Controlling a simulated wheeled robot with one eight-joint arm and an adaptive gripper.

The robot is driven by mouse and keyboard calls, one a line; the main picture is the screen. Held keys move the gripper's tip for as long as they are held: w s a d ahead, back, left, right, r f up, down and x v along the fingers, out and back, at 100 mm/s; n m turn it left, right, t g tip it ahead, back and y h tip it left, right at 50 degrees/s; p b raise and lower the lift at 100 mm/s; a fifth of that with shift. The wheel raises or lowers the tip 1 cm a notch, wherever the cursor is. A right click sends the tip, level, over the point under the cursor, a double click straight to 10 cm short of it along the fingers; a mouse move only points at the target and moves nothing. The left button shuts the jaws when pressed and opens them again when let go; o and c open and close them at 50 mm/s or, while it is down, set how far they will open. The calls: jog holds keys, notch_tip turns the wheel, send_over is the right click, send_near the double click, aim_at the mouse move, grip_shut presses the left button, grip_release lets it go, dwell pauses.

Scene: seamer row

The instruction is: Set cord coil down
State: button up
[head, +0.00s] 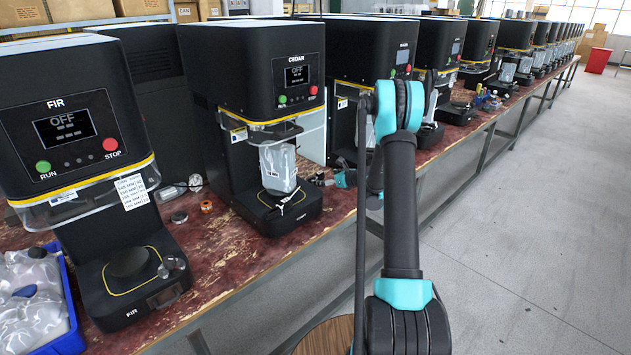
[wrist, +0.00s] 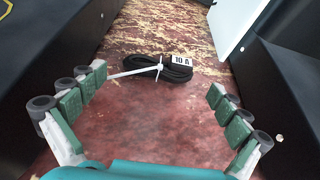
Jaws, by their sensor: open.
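The cord coil (wrist: 165,70) is a black bundle with a white "10 A" tag and a white tie around it. In the wrist view it lies on the worn red bench top (wrist: 150,125), just beyond my fingertips. My gripper (wrist: 156,82) is open, one finger on each side, with the coil apart from both fingers. The tie's long tail points left toward the left fingertip; I cannot tell whether they touch. In the head view my gripper (head: 342,179) is partly hidden by my arm, low over the bench right of the CEDAR machine. The coil is hard to make out there.
The CEDAR machine (head: 250,75), holding a clear container (head: 278,168), stands left of my gripper. The FIR machine (head: 65,125) is farther left, with a blue bin (head: 68,340) beside it. In the wrist view, dark housings flank the narrow bench strip and a white panel (wrist: 237,25) stands upper right.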

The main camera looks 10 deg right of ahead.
aim_at(318, 178)
jog(key=x, duration=0.7)
jog(key=shift+f, duration=0.3)
jog(key=c, duration=1.1)
jog(key=shift+r, duration=0.1)
notch_tip(318, 178, up, 20)
jog(key=shift+f, duration=0.1)
